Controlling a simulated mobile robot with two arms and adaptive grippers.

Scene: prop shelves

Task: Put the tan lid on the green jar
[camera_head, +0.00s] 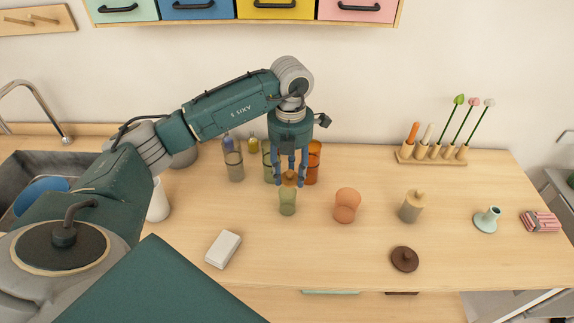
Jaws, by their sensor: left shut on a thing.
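The green jar (287,203) stands upright on the wooden counter near the middle of the view. My right gripper is not in view.
An orange jar (347,206) and a grey jar with a tan top (412,207) stand to the right, with a dark brown lid (405,259) in front. A white box (223,249) lies front left. The front middle counter is clear.

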